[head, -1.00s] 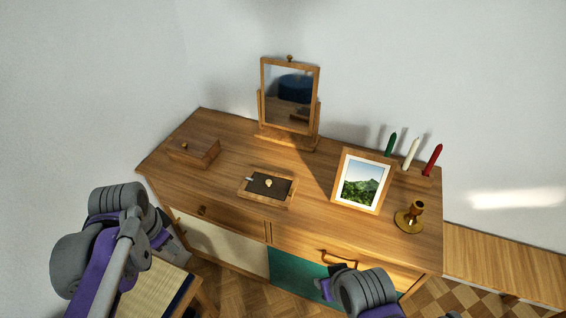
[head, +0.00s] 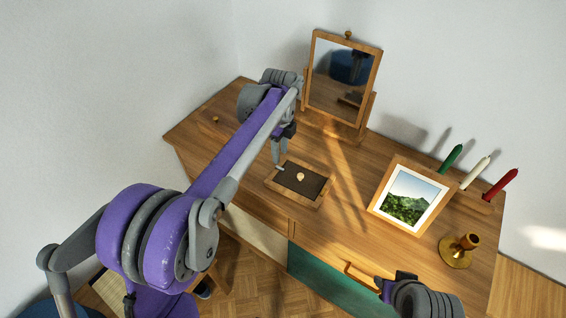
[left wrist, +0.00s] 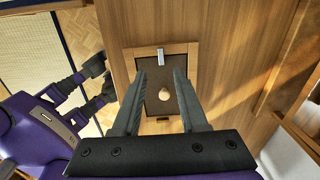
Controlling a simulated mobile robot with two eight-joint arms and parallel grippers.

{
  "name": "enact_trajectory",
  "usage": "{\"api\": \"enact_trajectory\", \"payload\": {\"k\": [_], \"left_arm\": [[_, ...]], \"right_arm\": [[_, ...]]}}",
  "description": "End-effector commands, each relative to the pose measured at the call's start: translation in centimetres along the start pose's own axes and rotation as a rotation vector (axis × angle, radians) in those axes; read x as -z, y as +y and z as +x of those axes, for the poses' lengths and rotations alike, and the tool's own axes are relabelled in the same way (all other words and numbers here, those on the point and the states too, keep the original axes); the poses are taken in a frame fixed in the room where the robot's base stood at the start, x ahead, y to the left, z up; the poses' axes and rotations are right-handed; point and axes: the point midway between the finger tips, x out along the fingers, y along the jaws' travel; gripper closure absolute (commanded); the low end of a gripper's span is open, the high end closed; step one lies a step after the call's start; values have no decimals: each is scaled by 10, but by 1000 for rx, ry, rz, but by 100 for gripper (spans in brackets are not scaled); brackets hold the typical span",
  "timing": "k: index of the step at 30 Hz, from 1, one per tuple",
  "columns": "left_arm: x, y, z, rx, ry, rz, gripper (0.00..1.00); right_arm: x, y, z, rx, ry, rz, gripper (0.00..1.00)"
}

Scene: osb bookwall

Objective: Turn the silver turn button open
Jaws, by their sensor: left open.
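The silver turn button (left wrist: 160,57) is a small pale metal bar on the edge of a shallow wooden case (head: 310,204) with a dark panel and a round cream knob (head: 300,177). The case lies on the dresser top. My left gripper (left wrist: 160,76) is open and empty above the case, its fingers pointing down toward the button's end. In the left wrist view the button shows just beyond and between the fingertips, with the knob nearer. In the head view the left fingers partly cover the button. My right gripper (head: 392,287) is at the bottom; its jaws are unclear.
A tilting mirror (head: 342,75) stands behind the case. A picture frame (head: 410,195), a brass candleholder (head: 458,250) and green, white and red candles (head: 476,172) are at the right. The wooden box at the left is mostly hidden by my left arm.

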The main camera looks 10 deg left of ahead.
Motion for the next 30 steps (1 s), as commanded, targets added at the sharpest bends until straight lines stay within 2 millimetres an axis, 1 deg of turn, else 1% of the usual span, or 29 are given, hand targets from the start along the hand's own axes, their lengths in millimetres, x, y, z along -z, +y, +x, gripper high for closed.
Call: {"api": "enact_trajectory", "payload": {"k": [1, 3, 6, 9, 14, 22, 26, 27, 29, 30], "left_arm": [[0, 0, 12, 0, 0, -1, 57], [0, 0, 24, 0, 0, -1, 57], [0, 0, 40, 1, 0, -1, 57], [0, 0, 52, 1, 0, -2, 57], [0, 0, 61, 1, 0, -2, 57], [0, 0, 62, 1, 0, -2, 57], [0, 0, 62, 1, 0, -2, 81], [0, 0, 61, 1, 0, -2, 88], [0, 0, 61, 1, 0, -2, 99], [0, 0, 61, 1, 0, -2, 100]], "right_arm": [[-1, 0, 1, 0, -1, 0, 57], [-1, 0, 2, 0, -1, 0, 57], [-2, 0, 3, 0, -1, 0, 57], [-2, 0, 4, 0, -1, 0, 57], [-3, 0, 4, 0, -2, 0, 57], [-3, 0, 4, 0, -2, 0, 57], [-3, 0, 4, 0, -2, 0, 57], [-3, 0, 4, 0, -2, 0, 57], [-3, 0, 4, 0, -2, 0, 57], [-3, 0, 4, 0, -2, 0, 57]]}}
